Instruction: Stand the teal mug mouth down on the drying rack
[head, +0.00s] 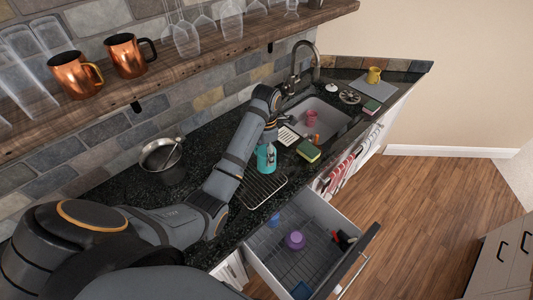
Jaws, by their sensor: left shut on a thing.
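The teal mug (262,161) is at the tip of my left arm, over the far end of the wire drying rack (262,190). My left gripper (270,146) is shut on the mug from above and hides part of it. I cannot tell which way its mouth faces, or whether it touches the rack. The drying rack lies flat on the dark counter near its front edge, and its visible part is empty. My right gripper is not in view.
The sink (318,120) holds a pink cup (311,118). A green and yellow sponge (309,151) lies right of the mug. A metal pot (162,158) stands left of my arm. An open drawer (322,222) juts out below the rack. A shelf (190,65) with glasses and copper mugs hangs above.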

